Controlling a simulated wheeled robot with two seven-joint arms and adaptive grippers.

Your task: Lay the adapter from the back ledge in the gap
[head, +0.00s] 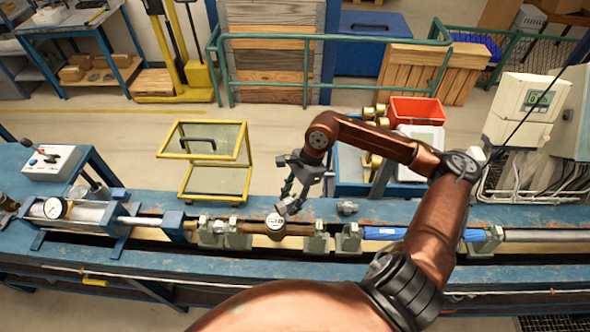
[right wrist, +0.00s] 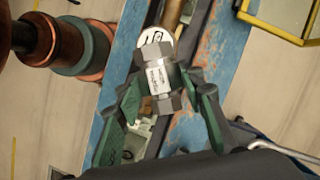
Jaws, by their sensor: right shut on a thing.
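My right gripper (head: 287,204) is above the bench line, close to the round-faced meter (head: 275,222). In the right wrist view the gripper (right wrist: 160,88) is shut on a short steel adapter (right wrist: 154,76) with hex ends and small lettering. The adapter lies between the green-grey fingers, with the meter's white face (right wrist: 155,40) just beyond it. Another small metal fitting (head: 347,207) lies on the blue back ledge (head: 385,213). The gap appears to be between the pipe supports (head: 318,243) right of the meter; its exact bounds are unclear. My left gripper is not in view.
A blue pipe section (head: 385,233) lies in the line at the right. A gauge (head: 56,208) and cylinder stand at the left. A yellow-framed glass guard (head: 212,155) stands behind the bench. A red bin (head: 416,111) is behind my right arm.

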